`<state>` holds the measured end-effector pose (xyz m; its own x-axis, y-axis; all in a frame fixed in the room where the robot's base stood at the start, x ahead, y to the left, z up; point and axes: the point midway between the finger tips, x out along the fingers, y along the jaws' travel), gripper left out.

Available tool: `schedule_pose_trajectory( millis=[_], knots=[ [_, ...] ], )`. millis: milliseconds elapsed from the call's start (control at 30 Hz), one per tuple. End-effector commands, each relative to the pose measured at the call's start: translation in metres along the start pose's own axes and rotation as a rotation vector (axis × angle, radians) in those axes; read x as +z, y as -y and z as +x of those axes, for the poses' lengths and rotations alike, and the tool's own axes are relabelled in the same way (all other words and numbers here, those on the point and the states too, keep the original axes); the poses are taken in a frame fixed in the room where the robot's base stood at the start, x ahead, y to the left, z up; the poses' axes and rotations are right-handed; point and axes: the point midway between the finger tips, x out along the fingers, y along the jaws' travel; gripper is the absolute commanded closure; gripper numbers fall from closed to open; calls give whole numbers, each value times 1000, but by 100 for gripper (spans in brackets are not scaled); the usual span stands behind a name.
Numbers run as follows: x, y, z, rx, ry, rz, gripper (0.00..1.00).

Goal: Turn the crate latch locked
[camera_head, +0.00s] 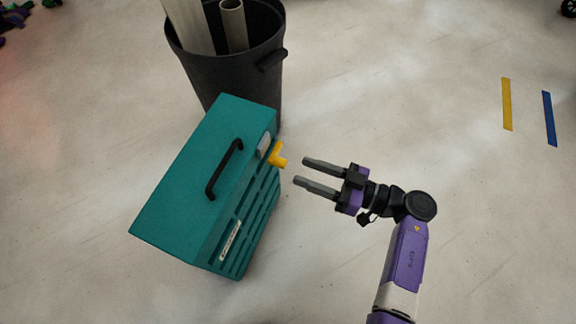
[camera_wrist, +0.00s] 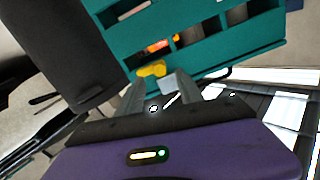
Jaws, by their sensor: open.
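A teal crate (camera_head: 192,180) stands on the floor left of my arm in the head view, with a black handle on top and a slatted side facing my gripper. Its yellow latch (camera_head: 278,156) sticks out from the upper far part of that side, beside a pale plate (camera_head: 264,145). My gripper (camera_head: 299,171) is open and empty, its fingers pointing at the latch with a small gap. In the wrist view the latch (camera_wrist: 152,69) shows just beyond the fingertips, nearer the left finger, with the crate (camera_wrist: 200,30) behind it. Contact is not visible.
A dark bin (camera_head: 225,55) holding pale tubes stands behind the crate, close to its far end. Yellow (camera_head: 507,104) and blue (camera_head: 549,118) strips lie on the floor at the right. The floor around my arm is clear.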

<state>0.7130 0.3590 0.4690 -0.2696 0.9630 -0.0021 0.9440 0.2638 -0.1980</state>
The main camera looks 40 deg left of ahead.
Motion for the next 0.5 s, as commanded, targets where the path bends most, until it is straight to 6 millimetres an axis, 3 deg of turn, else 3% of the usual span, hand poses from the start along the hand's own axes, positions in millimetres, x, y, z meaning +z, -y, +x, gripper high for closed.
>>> schedule_pose_trajectory(
  millis=[200, 500],
  knots=[
    [2, 0, 35, -2, -1, -3, 57],
    [0, 0, 55, 1, -2, -3, 57]
  ],
)
